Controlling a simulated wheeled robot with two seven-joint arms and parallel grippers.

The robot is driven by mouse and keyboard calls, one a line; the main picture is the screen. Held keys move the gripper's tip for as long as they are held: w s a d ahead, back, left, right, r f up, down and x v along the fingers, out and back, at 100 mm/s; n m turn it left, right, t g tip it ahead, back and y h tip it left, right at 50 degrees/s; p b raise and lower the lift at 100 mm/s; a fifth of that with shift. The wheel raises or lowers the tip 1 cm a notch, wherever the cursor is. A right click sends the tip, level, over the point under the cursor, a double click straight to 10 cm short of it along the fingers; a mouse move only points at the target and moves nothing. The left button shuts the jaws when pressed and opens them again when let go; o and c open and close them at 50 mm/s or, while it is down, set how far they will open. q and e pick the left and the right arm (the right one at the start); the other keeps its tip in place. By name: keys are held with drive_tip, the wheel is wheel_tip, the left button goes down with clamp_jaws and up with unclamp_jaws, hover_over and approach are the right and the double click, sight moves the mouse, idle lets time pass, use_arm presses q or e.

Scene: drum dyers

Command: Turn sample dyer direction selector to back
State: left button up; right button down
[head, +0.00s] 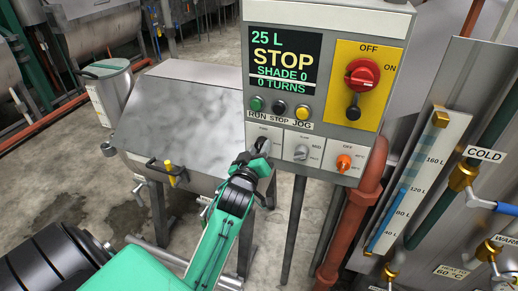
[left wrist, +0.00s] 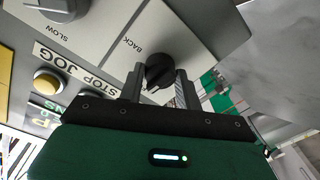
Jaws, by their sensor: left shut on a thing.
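The control box (head: 322,165) carries three small selectors in its lower row. The left one, the direction selector (head: 263,145), is mostly covered by my left gripper (head: 251,158) in the head view. In the left wrist view the selector is a dark round knob (left wrist: 159,70) beside the label BACK (left wrist: 131,45). The fingers of my left gripper (left wrist: 158,86) stand on either side of this knob, shut on it. The knob's exact pointing is hard to tell. My right gripper is not in view.
The display (head: 283,58) reads 25 L, STOP, SHADE 0, 0 TURNS. RUN, STOP and JOG buttons (head: 279,106) sit just above. The speed selector (head: 301,152) and orange selector (head: 344,162) are close to the right. A metal drum machine (head: 190,105) stands left; a red pipe (head: 370,185) runs right.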

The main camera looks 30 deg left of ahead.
use_arm(q)
drive_tip(key=m+p, duration=0.1)
drive_tip(key=m, duration=0.3)
drive_tip(key=m+p, duration=0.1)
drive_tip(key=m, duration=0.3)
drive_tip(key=m+p, duration=0.1)
drive_tip(key=m, duration=0.4)
drive_tip(key=shift+t+p, duration=0.35)
drive_tip(key=shift+t, duration=0.05)
drive_tip(key=shift+m+h+p, duration=0.4)
drive_tip(key=shift+m+p, duration=0.1)
drive_tip(key=shift+m, duration=1.6)
drive_tip(key=o, duration=1)
drive_tip(key=shift+f, duration=0.1)
